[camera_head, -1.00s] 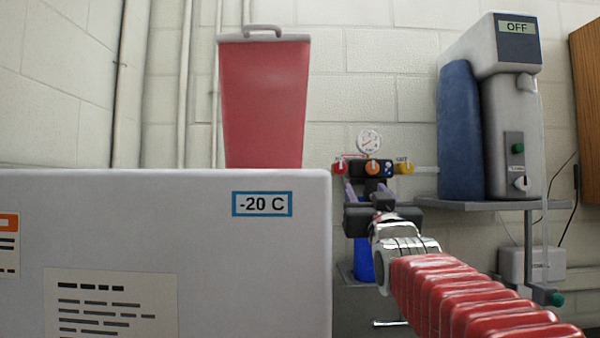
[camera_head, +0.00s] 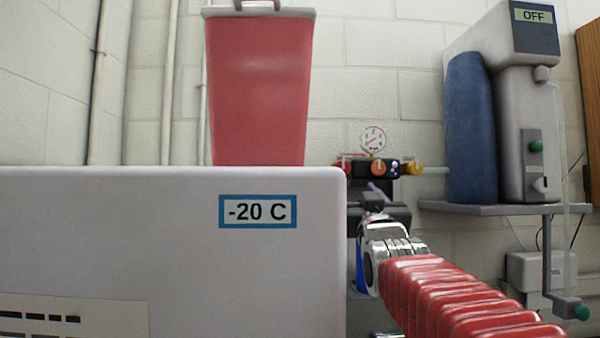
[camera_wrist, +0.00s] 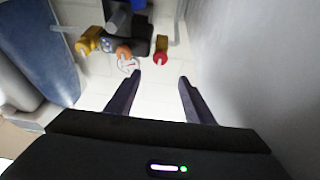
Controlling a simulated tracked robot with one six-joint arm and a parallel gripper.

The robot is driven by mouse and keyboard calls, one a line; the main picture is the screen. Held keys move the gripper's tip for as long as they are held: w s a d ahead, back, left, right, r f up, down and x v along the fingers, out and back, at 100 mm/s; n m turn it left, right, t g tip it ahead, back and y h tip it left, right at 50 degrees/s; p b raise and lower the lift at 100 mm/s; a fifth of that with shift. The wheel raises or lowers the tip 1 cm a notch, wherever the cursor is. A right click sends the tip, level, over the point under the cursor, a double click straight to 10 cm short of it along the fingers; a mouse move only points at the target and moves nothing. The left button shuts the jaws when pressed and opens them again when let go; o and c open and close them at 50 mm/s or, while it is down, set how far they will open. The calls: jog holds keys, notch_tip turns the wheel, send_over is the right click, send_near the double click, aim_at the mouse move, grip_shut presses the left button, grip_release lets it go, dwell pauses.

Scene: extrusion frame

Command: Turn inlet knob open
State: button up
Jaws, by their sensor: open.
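A small wall panel carries a red, an orange and a yellow knob under a round gauge (camera_head: 373,139). Their labels are too small to read, so I cannot tell which is the inlet. The red knob (camera_wrist: 160,59) shows in the wrist view just beyond the gap between my fingertips, apart from them. In the head view it is partly hidden by the freezer's edge. The orange knob (camera_head: 378,168) is in the middle, the yellow knob (camera_head: 414,168) on the right. My gripper (camera_wrist: 160,76) is open and empty, its two dark fingers spread below the knobs.
The white freezer (camera_head: 180,260), labelled -20 C, fills the lower left, close beside my arm. A red bin (camera_head: 258,90) stands behind it. A grey device (camera_head: 518,110) reading OFF and a blue cylinder (camera_head: 469,130) stand on a shelf at right.

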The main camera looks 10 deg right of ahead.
jog(key=shift+w, duration=0.1)
jog(key=x, duration=1.3)
jog(key=shift+w+d+r, duration=0.15)
jog(key=shift+w+r, duration=0.05)
jog(key=shift+w, duration=0.05)
jog(key=shift+c, duration=0.6)
jog(key=c, duration=0.9)
jog(key=shift+o, duration=0.2)
